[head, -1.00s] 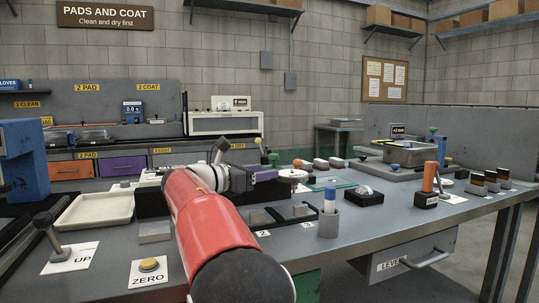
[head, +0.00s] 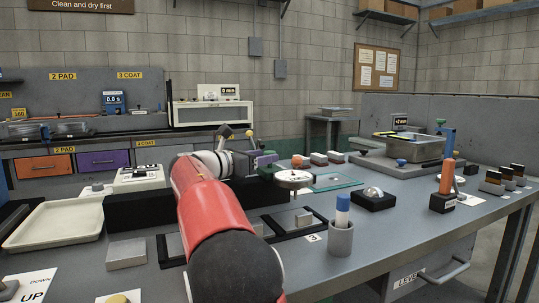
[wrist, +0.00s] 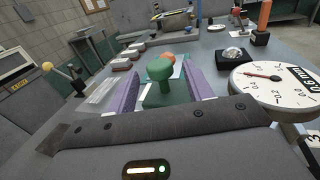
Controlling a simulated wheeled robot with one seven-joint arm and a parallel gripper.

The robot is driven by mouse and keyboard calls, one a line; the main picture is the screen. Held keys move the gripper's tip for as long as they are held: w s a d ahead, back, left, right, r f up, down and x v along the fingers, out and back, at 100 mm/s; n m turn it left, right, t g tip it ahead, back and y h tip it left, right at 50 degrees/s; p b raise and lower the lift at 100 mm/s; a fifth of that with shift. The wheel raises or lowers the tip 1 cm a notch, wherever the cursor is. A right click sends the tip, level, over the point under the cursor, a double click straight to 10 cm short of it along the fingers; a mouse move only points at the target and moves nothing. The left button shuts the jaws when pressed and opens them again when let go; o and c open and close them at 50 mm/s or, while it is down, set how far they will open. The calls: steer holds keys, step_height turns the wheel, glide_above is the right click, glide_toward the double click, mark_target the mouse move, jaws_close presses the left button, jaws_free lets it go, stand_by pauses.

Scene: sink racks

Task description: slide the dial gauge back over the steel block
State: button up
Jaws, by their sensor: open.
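The dial gauge (head: 294,178) is a white round dial above the bench, right of my gripper; it also shows in the wrist view (wrist: 276,82), reading about 0.6 mm. A green knob on a stem (wrist: 160,72) stands beside the dial. My gripper (wrist: 166,78) is open, with its purple fingers either side of the knob and gaps visible; in the head view the gripper (head: 264,160) is partly hidden. A small grey block (head: 303,218) sits in the black frame marked 3. A larger grey block (head: 126,252) lies at left. I cannot tell which is the steel block.
A cup with a blue-capped marker (head: 341,235) stands in front of the frame. A black stand with a glass dome (head: 373,197) is to the right. A cream tray (head: 55,222) lies at left. A yellow-knobbed lever (wrist: 75,68) rises left of my fingers.

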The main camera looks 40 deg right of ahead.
steer(key=shift+d, duration=1.55)
steer(key=shift+c, duration=0.4)
jaws_close()
